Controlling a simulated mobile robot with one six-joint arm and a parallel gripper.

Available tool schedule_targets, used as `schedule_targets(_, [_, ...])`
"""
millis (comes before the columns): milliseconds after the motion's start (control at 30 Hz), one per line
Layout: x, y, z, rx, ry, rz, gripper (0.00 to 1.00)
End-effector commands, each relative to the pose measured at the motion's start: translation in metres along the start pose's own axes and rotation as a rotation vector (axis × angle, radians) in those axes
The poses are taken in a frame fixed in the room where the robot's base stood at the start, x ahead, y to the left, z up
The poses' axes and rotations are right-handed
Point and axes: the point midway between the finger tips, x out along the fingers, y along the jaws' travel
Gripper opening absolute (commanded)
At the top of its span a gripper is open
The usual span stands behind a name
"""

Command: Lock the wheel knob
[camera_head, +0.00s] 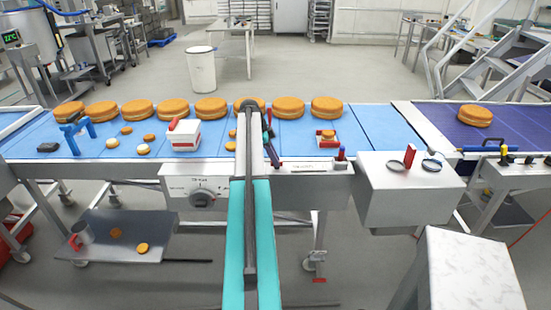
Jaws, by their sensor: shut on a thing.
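My arm rises from the bottom middle over the blue conveyor belt. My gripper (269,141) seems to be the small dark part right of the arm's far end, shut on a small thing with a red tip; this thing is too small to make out. A round dark knob (204,198) sits on a pale dial on the conveyor's grey front panel, left of my arm and apart from the gripper. A red part (318,268) shows low on a conveyor leg, right of my arm. Which of these is the wheel knob, and its lock state, I cannot tell.
Several round filled cakes (172,108) line the belt's far side. A white box (183,136) and blue stand (78,134) stand on the belt at left. A grey metal box (410,189) juts out at right, near a pale-topped stand (472,270). A low shelf (120,224) holds small items.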

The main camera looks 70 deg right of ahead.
Motion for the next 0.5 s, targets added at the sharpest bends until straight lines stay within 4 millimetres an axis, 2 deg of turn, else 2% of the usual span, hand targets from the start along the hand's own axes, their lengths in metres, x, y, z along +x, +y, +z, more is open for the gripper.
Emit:
schedule_targets(33, [-0.0045,-0.0037,0.0058,-0.003,-0.009,-0.013,0.0])
schedule_targets(133, [-0.0046,-0.0036,0.0059,-0.003,-0.009,-0.013,0.0])
schedule_targets(167, [-0.0046,-0.0036,0.006,-0.003,-0.009,-0.012,0.19])
schedule_targets(267, [-0.004,-0.0029,0.0052,-0.004,-0.007,-0.01,0.34])
schedule_targets(500, [-0.0018,-0.0015,0.0028,-0.003,-0.005,-0.006,0.34])
